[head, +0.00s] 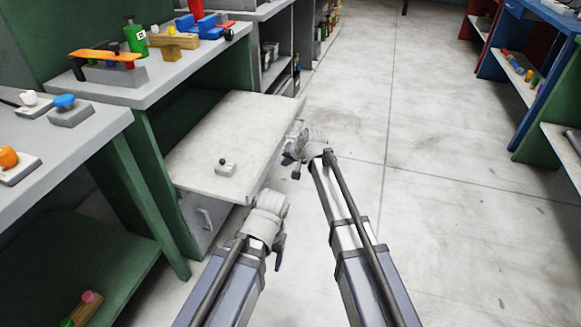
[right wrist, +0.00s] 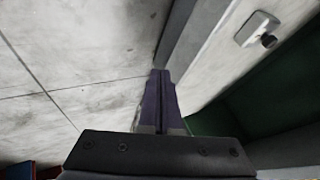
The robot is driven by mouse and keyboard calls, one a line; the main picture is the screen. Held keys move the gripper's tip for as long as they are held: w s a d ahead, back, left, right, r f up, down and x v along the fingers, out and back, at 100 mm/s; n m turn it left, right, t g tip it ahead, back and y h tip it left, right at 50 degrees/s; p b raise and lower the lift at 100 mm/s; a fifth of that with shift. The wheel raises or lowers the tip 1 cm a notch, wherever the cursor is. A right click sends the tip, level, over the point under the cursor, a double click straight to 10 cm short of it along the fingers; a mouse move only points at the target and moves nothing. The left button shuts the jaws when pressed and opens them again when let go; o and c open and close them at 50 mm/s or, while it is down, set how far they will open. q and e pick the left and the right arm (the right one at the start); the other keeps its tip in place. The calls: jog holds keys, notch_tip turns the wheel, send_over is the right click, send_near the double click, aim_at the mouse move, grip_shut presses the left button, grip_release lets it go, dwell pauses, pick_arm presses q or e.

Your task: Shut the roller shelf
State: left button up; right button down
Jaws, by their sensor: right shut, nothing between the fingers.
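The roller shelf (head: 232,135) is a pale board drawn out from the green bench at the left of the head view. Its front edge faces the open floor. My right gripper (head: 290,158) is by that front edge, towards its far part; in the right wrist view its dark fingers (right wrist: 159,85) are shut and empty, close beside the shelf's front face (right wrist: 187,45). I cannot tell whether they touch it. My left gripper (head: 279,252) is near the shelf's near front corner, mostly hidden behind its wrist.
A small grey block with a dark knob (head: 225,168) stands on the shelf, also seen in the right wrist view (right wrist: 258,28). A grey drawer with a handle (head: 203,218) is below. Benches with tools (head: 190,65) line the left. The floor (head: 440,190) to the right is clear.

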aim_at(269, 165)
pick_arm(q)
jog(key=shift+f, duration=0.8)
pick_arm(e)
jog(key=shift+w+a+f, duration=0.25)
jog(key=shift+w+a, duration=0.15)
jog(key=shift+a, duration=0.35)
jog(key=shift+w+a+f, duration=0.3)
jog(key=shift+w+a, duration=0.05)
jog(key=shift+a, duration=0.4)
jog(key=shift+w+a+f, duration=0.25)
jog(key=shift+w+a, duration=0.15)
jog(key=shift+a, duration=0.35)
pick_arm(q)
jog(key=shift+b, duration=0.3)
pick_arm(e)
jog(key=shift+a, duration=0.1)
